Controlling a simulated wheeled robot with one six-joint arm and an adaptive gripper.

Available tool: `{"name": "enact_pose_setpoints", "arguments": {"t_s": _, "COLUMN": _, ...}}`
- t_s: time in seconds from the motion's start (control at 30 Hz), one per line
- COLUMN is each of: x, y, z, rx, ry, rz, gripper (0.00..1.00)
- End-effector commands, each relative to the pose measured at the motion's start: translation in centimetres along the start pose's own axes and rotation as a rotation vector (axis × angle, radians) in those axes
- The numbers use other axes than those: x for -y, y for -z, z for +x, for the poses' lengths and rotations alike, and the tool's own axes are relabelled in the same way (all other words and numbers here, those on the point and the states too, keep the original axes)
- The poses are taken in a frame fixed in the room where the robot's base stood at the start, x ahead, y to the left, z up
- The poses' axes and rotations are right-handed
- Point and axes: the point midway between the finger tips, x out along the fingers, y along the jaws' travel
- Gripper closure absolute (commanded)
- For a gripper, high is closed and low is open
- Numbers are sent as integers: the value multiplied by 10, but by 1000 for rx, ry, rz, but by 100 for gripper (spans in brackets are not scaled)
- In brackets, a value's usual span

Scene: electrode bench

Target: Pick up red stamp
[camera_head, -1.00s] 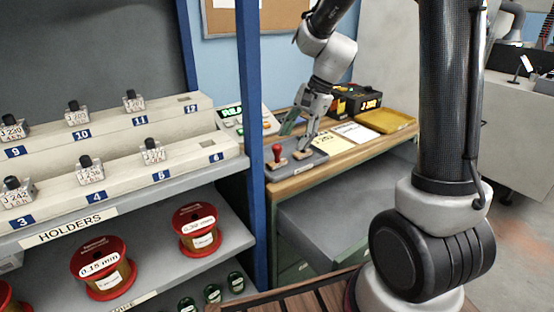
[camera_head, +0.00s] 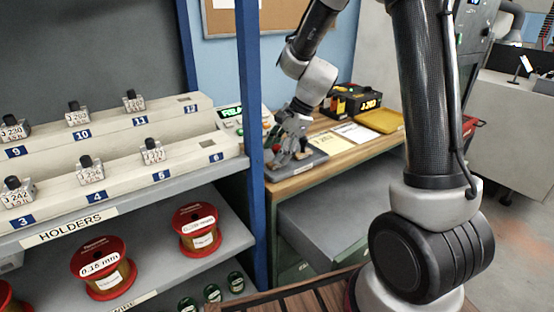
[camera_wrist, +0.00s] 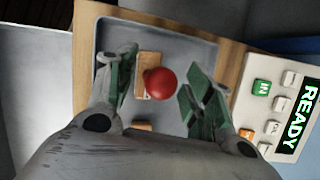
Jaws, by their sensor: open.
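The red stamp (camera_wrist: 159,84) shows in the wrist view as a round red knob, seen from above, on a grey tray (camera_wrist: 206,49). My gripper (camera_wrist: 158,88) is open, with one green-padded finger on each side of the knob and a gap to each. In the head view my gripper (camera_head: 287,150) is down at the tray (camera_head: 314,158) on the wooden bench, and the stamp there is mostly hidden behind the fingers. A tan wooden block shows beside the knob in the wrist view, partly covered by it.
A device with a READY display (camera_wrist: 292,118) and buttons stands close beside the tray. On the bench are papers (camera_head: 354,132), a yellow tray (camera_head: 380,120) and a black-and-yellow box (camera_head: 352,99). A blue shelf post (camera_head: 250,100) stands close left of my gripper.

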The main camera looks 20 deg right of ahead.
Motion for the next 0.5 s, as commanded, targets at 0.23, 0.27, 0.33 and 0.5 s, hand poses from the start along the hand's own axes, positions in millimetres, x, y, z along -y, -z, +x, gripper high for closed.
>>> {"name": "enact_pose_setpoints", "arguments": {"t_s": 0.23, "x": 0, "y": 0, "z": 0, "rx": 0, "ry": 0, "rz": -1, "gripper": 75}}
{"name": "enact_pose_setpoints", "arguments": {"t_s": 0.27, "x": 0, "y": 0, "z": 0, "rx": 0, "ry": 0, "rz": -1, "gripper": 81}}
{"name": "enact_pose_setpoints", "arguments": {"t_s": 0.33, "x": 0, "y": 0, "z": 0, "rx": 0, "ry": 0, "rz": -1, "gripper": 94}}
{"name": "enact_pose_setpoints", "arguments": {"t_s": 0.5, "x": 0, "y": 0, "z": 0, "rx": 0, "ry": 0, "rz": -1, "gripper": 100}}
